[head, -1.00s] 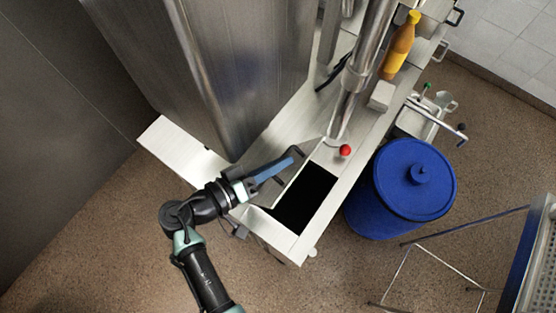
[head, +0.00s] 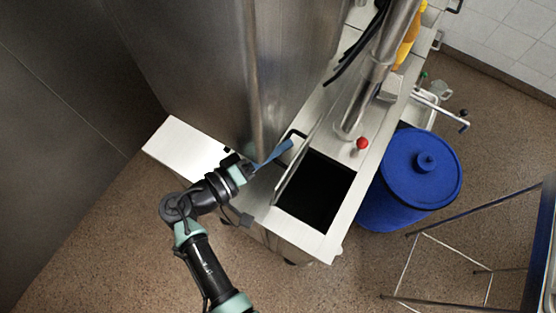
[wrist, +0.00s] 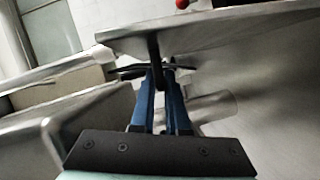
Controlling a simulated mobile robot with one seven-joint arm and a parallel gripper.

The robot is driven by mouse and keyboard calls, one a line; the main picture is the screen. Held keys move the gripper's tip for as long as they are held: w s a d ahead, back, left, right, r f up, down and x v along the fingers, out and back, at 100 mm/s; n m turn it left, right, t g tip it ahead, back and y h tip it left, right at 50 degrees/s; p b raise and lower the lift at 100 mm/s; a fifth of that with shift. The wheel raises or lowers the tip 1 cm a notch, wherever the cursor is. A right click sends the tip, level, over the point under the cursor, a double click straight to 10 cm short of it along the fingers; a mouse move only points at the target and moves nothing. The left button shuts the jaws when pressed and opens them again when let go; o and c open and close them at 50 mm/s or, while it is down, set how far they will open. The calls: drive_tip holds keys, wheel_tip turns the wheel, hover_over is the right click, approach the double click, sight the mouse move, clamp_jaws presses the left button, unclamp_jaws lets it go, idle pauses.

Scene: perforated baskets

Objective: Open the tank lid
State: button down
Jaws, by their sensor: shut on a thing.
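The tank lid (head: 290,176) is a thin metal plate with a dark bar handle (head: 297,134). In the head view it stands tilted up on the left side of the dark rectangular tank opening (head: 318,192). My gripper (head: 285,147) has blue fingers and reaches the lid's handle from the left. In the wrist view the lid (wrist: 220,33) spans the upper part, and the blue fingers (wrist: 165,75) close around its dark handle (wrist: 155,60). The exact contact at the fingertips is partly hidden.
A large steel cabinet (head: 190,80) stands close behind my gripper. A steel column (head: 378,70) and a red knob (head: 362,143) are right of the opening. A blue barrel (head: 410,180) stands beside the counter, and a metal-framed table (head: 480,225) is at lower right.

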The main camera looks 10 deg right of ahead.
drive_tip(key=shift+w+b, duration=0.1)
drive_tip(key=shift+b, duration=0.55)
drive_tip(key=shift+w+a+f, duration=0.1)
drive_tip(key=shift+w+a, duration=0.2)
drive_tip(key=shift+a, duration=0.05)
drive_tip(key=c, duration=0.9)
unclamp_jaws()
drive_tip(key=shift+s+d, duration=0.1)
drive_tip(key=shift+d, duration=0.1)
drive_tip(key=shift+a, duration=0.1)
drive_tip(key=shift+a, duration=0.1)
drive_tip(key=shift+b+v, duration=2.1)
drive_tip(key=shift+v, duration=4.3)
